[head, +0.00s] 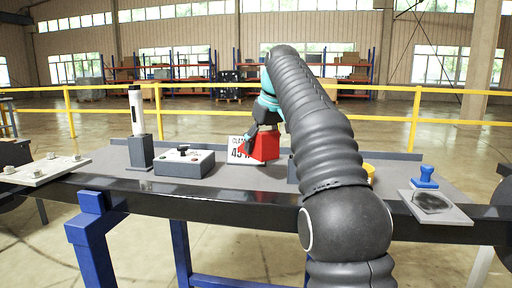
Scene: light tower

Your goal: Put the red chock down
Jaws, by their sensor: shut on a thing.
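The red chock (262,146) is a red wedge-like block above the middle of the grey table (215,181). My gripper (262,130) is shut on it from above. I cannot tell whether the chock's underside touches the table. My arm hides part of the tabletop to the right of the chock.
A grey box with a black knob (185,161) and a white cylinder in a dark stand (137,125) are on the left. A yellow round thing (369,172) is partly hidden by my arm.

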